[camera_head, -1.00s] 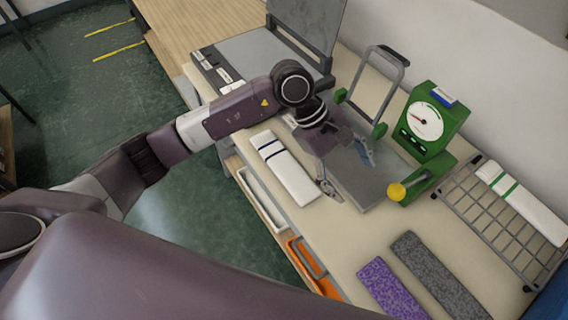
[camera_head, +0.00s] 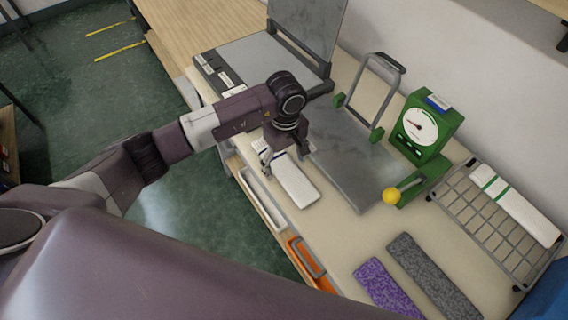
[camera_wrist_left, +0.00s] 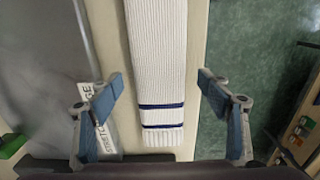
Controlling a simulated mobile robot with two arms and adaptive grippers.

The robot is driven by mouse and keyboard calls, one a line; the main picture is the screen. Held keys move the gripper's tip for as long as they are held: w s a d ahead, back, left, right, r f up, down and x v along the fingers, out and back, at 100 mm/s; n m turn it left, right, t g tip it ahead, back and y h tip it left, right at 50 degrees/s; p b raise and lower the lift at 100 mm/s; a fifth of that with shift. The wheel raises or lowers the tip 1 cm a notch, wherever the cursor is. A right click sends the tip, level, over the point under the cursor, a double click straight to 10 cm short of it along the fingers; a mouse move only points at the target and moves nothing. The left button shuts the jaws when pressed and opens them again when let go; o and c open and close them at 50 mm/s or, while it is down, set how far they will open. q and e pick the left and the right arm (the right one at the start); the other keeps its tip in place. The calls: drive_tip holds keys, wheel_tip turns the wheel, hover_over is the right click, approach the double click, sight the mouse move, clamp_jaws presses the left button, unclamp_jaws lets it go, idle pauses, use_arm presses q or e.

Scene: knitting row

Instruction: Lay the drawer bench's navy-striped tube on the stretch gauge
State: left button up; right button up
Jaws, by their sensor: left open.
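The navy-striped tube (camera_head: 296,184) is white and ribbed and lies flat on the bench top near its front edge. In the left wrist view it (camera_wrist_left: 157,60) runs lengthwise with two navy bands near its lower end. My left gripper (camera_head: 285,160) is above the banded end; in the wrist view its open fingers (camera_wrist_left: 160,112) are on either side of the tube, apart from it. The stretch gauge has a grey plate (camera_head: 345,150), a green dial box (camera_head: 427,130), a raised grey frame and a yellow-knobbed lever. Its plate is bare. My right gripper is out of view.
A wire rack (camera_head: 482,222) at the right holds a green-striped white tube (camera_head: 515,205). Purple (camera_head: 386,290) and grey (camera_head: 433,275) knitted pieces lie at the front right. A flat machine with a raised lid (camera_head: 305,30) stands behind. An orange drawer (camera_head: 308,262) is below the edge.

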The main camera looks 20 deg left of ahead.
use_arm(q)
drive_tip(key=shift+f, duration=0.4)
drive_tip(key=shift+c, duration=0.4)
drive_tip(key=c, duration=0.9)
